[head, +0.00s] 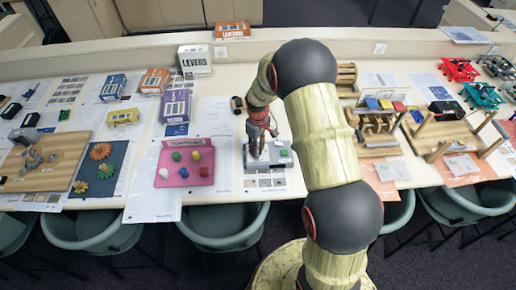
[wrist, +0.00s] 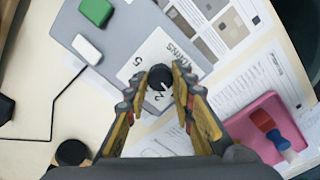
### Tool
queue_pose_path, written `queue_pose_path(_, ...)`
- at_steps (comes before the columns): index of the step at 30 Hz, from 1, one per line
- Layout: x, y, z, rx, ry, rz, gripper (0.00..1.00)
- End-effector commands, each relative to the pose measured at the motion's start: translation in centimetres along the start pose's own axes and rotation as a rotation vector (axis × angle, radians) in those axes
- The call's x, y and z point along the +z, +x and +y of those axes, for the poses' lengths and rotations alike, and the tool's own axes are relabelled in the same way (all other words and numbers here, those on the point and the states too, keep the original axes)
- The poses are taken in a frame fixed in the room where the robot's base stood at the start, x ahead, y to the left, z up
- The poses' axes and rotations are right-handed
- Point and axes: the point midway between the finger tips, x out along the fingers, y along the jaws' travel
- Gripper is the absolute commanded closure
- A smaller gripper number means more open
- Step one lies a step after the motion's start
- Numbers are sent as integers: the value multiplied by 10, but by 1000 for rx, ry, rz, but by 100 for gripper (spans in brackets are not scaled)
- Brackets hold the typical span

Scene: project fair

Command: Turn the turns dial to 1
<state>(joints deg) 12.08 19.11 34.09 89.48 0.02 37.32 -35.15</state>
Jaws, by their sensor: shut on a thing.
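The turns dial (wrist: 160,74) is a small round black knob on a white card marked "TURNS", fixed on a grey box (wrist: 115,30). My gripper (wrist: 160,82) is shut on the knob, one yellow-and-black finger on each side. In the head view my gripper (head: 256,150) reaches down to the grey box (head: 278,163), and the dial is hidden there.
A green block (wrist: 96,11) and a white block (wrist: 87,48) sit on the grey box. A pink tray (head: 175,182) with coloured pegs stands to the left. A wooden stand with coloured blocks (head: 372,141) is at the right. Printed sheets lie around the box.

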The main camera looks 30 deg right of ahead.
Motion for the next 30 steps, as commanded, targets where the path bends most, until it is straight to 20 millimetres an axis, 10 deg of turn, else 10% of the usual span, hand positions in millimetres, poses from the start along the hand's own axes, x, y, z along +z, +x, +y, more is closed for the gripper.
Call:
queue_pose_path(10, 0, 0, 0, 1, -3, 1, 100)
queue_pose_path(11, 0, 0, 0, 1, -3, 1, 74)
queue_pose_path(12, 0, 0, 0, 1, -3, 1, 72)
queue_pose_path(30, 0, -2, 0, 1, -2, 1, 57)
